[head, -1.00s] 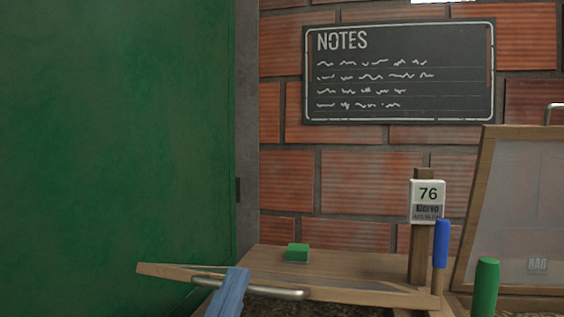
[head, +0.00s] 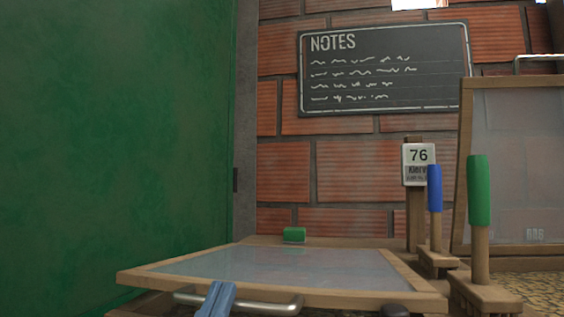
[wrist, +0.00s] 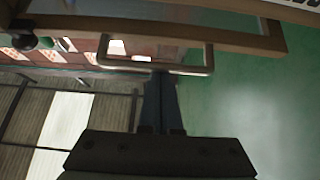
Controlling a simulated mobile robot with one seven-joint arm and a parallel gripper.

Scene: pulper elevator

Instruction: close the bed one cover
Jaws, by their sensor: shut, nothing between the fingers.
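A wood-framed clear cover (head: 270,264) lies low and nearly flat at the bottom of the head view, its upper face showing. No bed number is readable on it. A metal bar handle (head: 262,305) runs along its near edge; the handle also shows in the wrist view (wrist: 187,69). My gripper (head: 218,290), with blue fingers, is shut and empty at the handle's left part. In the wrist view, my fingertips (wrist: 160,76) are at the handle, seemingly touching it. I cannot tell whether the cover rests fully on its bed frame.
A second framed cover (head: 510,160) stands raised at the right. Posts with a green grip (head: 479,190) and a blue grip (head: 434,188) stand between the covers, by a sign reading 76 (head: 418,155). A green block (head: 294,235) sits behind. A green wall (head: 115,130) bounds the left.

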